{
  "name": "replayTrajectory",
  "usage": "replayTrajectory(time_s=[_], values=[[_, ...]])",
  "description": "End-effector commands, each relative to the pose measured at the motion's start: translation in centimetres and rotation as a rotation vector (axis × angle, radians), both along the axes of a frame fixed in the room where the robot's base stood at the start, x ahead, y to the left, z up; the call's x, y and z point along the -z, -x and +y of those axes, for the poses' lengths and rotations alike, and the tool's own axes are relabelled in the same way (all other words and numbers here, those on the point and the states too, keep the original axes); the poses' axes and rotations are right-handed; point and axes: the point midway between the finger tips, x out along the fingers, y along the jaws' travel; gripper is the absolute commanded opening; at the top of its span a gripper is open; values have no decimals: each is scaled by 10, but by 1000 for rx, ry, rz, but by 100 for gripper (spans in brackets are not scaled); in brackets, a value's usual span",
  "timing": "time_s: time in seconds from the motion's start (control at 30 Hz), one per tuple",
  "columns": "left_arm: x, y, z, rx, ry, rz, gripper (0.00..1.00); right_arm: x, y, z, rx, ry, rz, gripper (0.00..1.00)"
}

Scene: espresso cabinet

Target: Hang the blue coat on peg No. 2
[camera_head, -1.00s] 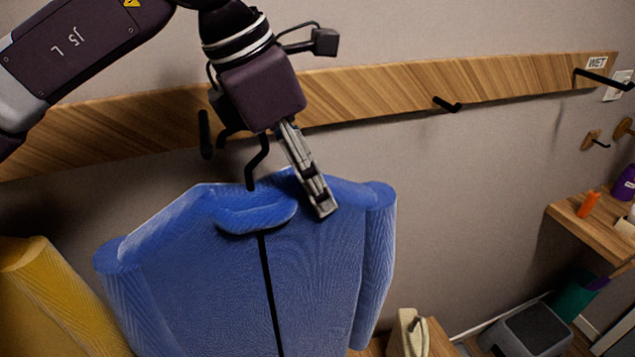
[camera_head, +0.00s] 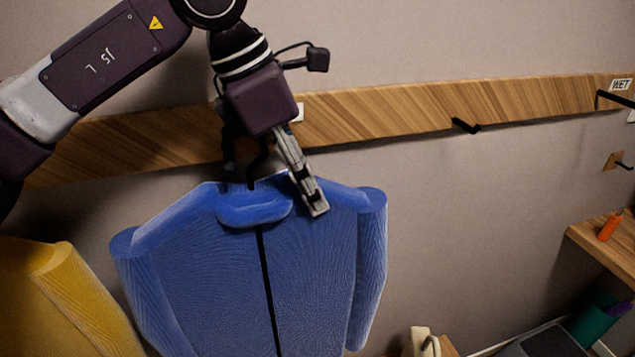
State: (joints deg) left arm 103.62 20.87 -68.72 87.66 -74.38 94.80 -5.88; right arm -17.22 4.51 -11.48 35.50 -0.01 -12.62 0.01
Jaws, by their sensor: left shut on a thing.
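The blue coat (camera_head: 255,275) hangs upright in front of the wall, left of the middle. My left gripper (camera_head: 312,205) is at the coat's collar and is shut on the coat near its right shoulder. A black hanger hook (camera_head: 258,165) rises from the collar, partly behind my gripper. The wooden peg rail (camera_head: 395,110) runs across the wall behind the coat. A bare black peg (camera_head: 465,126) juts from it right of the middle. My left arm hides part of the rail, and I cannot read any number 2 there. My right gripper is not in view.
A yellow coat (camera_head: 65,300) hangs at the lower left, close to the blue one. A longer black peg (camera_head: 615,98) under a "WET" label (camera_head: 620,84) is at the far right. A wooden shelf (camera_head: 600,250) with an orange bottle (camera_head: 609,227) juts out below it.

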Motion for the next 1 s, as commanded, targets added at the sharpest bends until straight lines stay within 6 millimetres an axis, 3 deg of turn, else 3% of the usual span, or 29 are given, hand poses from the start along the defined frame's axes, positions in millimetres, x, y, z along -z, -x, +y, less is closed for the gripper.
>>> replayTrajectory(time_s=[0.3,0.53,0.97,1.0], values=[[0,4,23,-2,1,-3,0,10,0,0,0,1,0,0],[12,4,21,-1,2,-2,0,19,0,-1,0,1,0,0],[14,4,21,-1,2,-2,0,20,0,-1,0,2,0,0],[14,4,21,-1,2,-2,43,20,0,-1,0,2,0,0]])
